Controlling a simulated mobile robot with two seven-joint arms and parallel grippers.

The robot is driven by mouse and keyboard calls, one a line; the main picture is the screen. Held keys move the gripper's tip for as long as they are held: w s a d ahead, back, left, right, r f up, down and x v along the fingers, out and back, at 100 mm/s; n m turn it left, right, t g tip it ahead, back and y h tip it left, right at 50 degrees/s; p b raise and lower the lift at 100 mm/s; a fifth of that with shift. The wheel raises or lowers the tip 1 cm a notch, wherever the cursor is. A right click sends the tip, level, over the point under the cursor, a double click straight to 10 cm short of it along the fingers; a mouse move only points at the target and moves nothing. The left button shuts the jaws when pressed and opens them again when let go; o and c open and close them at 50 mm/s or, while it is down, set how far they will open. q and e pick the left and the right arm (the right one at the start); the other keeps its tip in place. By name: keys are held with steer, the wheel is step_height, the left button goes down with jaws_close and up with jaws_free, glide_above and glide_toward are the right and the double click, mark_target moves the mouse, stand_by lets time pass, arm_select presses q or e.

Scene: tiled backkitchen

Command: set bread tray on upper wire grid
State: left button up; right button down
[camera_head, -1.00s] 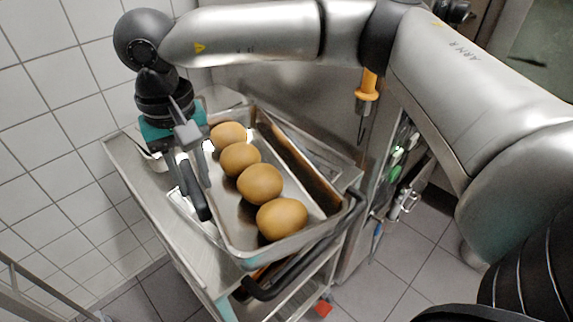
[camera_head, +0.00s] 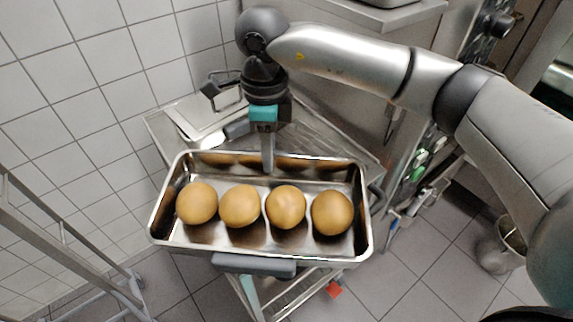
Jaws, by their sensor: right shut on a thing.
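A shiny metal bread tray (camera_head: 320,181) holds a row of several round brown rolls (camera_head: 240,206). It is held about level over the cart, in the middle of the head view. My right gripper (camera_head: 267,160) points down at the middle of the tray's far side and is shut on that side. The far fingertip is hidden by the tray wall. My left gripper is not in view.
A metal cart (camera_head: 335,150) stands below and behind the tray, with a lidded metal container (camera_head: 200,118) on its left. A metal rail frame (camera_head: 45,235) stands at the lower left by the tiled wall. A bucket (camera_head: 500,250) is on the floor at right.

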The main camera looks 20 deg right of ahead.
mark_target(317, 179)
steer(key=m, duration=0.2)
steer(key=d+m+p, duration=0.1)
steer(key=m, duration=0.1)
steer(key=d+m, duration=0.1)
steer(key=m, duration=0.1)
steer(key=shift+w+r+m+p, duration=0.1)
steer(key=shift+r+m+p, duration=0.05)
steer(key=shift+m+p, duration=0.2)
steer(key=d+f+m+t+p, duration=0.1)
steer(key=d+m+p, duration=0.55)
steer(key=m, duration=1.35)
steer(key=f, duration=0.3)
steer(key=d+f+b, duration=0.1)
steer(key=f, duration=0.5)
steer(key=shift+s+d+f+b, duration=0.2)
steer(key=shift+s+f+b, duration=0.1)
steer(key=shift+s+f, duration=0.1)
steer(key=shift+f, duration=0.1)
steer(key=c, duration=0.6)
jaws_free()
steer(key=shift+s, duration=0.1)
